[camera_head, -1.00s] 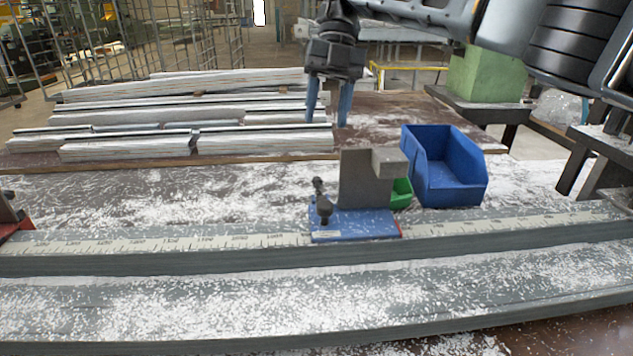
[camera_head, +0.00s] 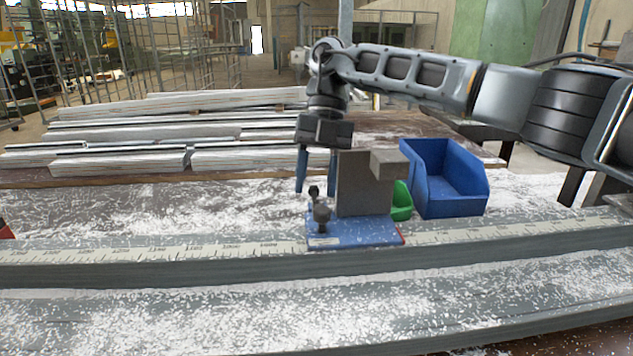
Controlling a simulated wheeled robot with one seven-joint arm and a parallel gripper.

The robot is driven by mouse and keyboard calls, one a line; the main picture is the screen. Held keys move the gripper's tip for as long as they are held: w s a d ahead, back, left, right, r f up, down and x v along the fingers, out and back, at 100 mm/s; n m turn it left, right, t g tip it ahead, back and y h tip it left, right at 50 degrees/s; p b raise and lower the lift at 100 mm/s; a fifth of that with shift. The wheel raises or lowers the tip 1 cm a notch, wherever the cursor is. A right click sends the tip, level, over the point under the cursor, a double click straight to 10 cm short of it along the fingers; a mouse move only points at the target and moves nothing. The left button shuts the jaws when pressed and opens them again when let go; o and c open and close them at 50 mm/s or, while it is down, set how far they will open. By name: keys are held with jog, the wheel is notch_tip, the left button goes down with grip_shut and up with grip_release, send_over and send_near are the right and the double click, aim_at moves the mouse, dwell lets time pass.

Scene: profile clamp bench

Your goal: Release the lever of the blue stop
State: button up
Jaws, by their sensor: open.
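The blue stop (camera_head: 352,237) sits on the scale rail, with a grey upright block (camera_head: 362,188) on its base. Its dark lever (camera_head: 321,214) with knob stands at the left end of the base, beside the block. My gripper (camera_head: 316,184) points down with its two blue fingers apart and empty. It is above and behind the lever, left of the grey block. The right fingertip is partly hidden close to the block. I cannot tell whether either finger touches the lever.
A blue bin (camera_head: 447,190) and a small green bin (camera_head: 401,203) stand right of the stop. The scale rail (camera_head: 180,254) runs across the bench. Stacked profiles (camera_head: 120,160) lie at the back left. A red part (camera_head: 6,231) shows at the left edge.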

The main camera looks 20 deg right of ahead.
jog(key=shift+s+f, duration=0.1)
jog(key=shift+f, duration=0.1)
grip_shut()
dwell(0.4)
